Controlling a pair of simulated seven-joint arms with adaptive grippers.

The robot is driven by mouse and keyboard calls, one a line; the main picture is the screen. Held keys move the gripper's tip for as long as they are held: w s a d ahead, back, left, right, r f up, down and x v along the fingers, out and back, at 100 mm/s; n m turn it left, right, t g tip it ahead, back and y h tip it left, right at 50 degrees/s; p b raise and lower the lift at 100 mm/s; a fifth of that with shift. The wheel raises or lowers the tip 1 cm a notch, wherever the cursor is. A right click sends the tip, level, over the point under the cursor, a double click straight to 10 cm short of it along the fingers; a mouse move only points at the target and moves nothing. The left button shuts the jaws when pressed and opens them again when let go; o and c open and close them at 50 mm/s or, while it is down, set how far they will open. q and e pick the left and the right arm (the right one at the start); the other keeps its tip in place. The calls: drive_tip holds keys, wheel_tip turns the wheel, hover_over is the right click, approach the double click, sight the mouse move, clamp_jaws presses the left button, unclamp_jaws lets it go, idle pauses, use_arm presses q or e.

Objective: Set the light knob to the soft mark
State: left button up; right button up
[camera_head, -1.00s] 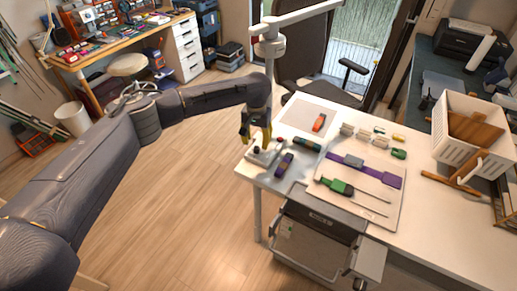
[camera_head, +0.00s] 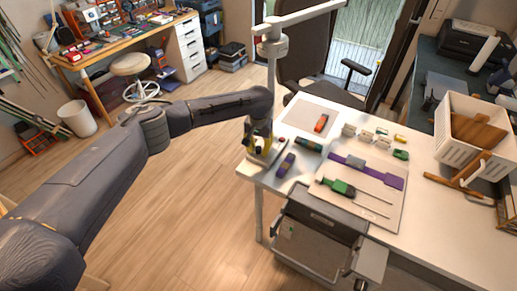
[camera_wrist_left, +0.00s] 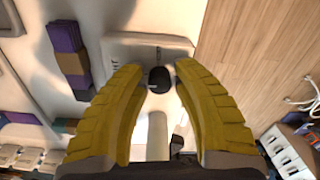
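The light knob (camera_wrist_left: 159,79) is a small dark round knob with a pale pointer line, on the white lamp base (camera_wrist_left: 125,48). Part of a printed label shows beside it; I cannot read a soft mark. My left gripper (camera_wrist_left: 158,68) has its yellow fingertips on either side of the knob, with narrow gaps; it looks open. In the head view my left gripper (camera_head: 257,150) is low over the lamp base (camera_head: 266,160) at the table's left corner and hides the knob. My right gripper is not in view.
The lamp post (camera_head: 271,85) rises just behind the gripper. A purple-and-grey block (camera_head: 286,164) lies close to the base. A board with green-handled tool (camera_head: 342,187) and purple strap is to the right. An open drawer (camera_head: 318,240) hangs below the table's front.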

use_arm(q)
clamp_jaws()
drive_tip(key=m, duration=0.7)
drive_tip(key=shift+m, duration=0.3)
drive_tip(key=m, duration=0.4)
drive_tip(key=shift+m, duration=2.1)
